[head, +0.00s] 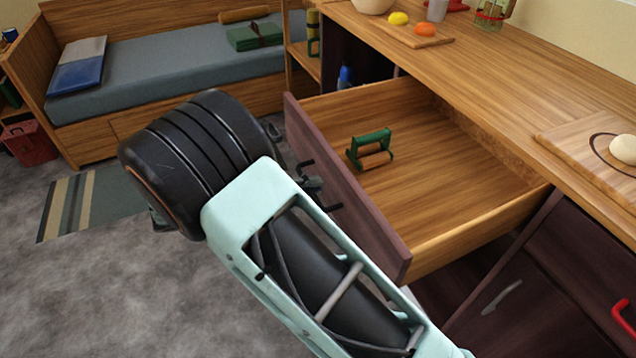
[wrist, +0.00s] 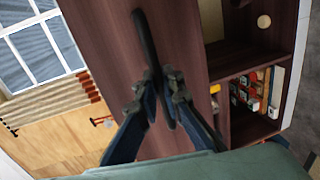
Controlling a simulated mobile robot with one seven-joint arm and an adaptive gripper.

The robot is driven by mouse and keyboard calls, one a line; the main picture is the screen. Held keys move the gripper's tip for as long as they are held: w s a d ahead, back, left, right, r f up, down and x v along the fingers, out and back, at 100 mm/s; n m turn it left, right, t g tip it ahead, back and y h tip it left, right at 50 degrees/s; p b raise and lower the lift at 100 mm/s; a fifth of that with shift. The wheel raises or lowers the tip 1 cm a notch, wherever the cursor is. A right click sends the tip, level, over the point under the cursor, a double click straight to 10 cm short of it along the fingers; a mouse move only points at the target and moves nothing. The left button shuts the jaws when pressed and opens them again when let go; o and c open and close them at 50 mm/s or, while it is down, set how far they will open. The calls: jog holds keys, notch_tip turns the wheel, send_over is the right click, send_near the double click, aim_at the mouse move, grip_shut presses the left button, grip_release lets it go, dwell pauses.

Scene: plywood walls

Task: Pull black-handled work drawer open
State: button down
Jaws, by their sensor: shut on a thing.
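The work drawer (head: 355,205) is pulled well out from under the wooden counter, and its inside shows in the head view. Its black handle (wrist: 146,40) runs along the dark front panel in the wrist view. My gripper (wrist: 160,82) is shut on this handle, with its two fingers meeting around the bar. In the head view my gripper (head: 308,185) is at the drawer front, partly hidden by my arm. A green object with a handle (head: 371,148) lies inside the drawer.
The counter (head: 480,70) holds a cutting board (head: 415,34) with fruit. A cabinet with a grey handle (head: 502,297) and a red handle (head: 624,317) is at the right. A bed (head: 180,72) stands behind.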

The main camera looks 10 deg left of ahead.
jog(key=c, duration=2.1)
grip_release()
jog(key=v, duration=1.2)
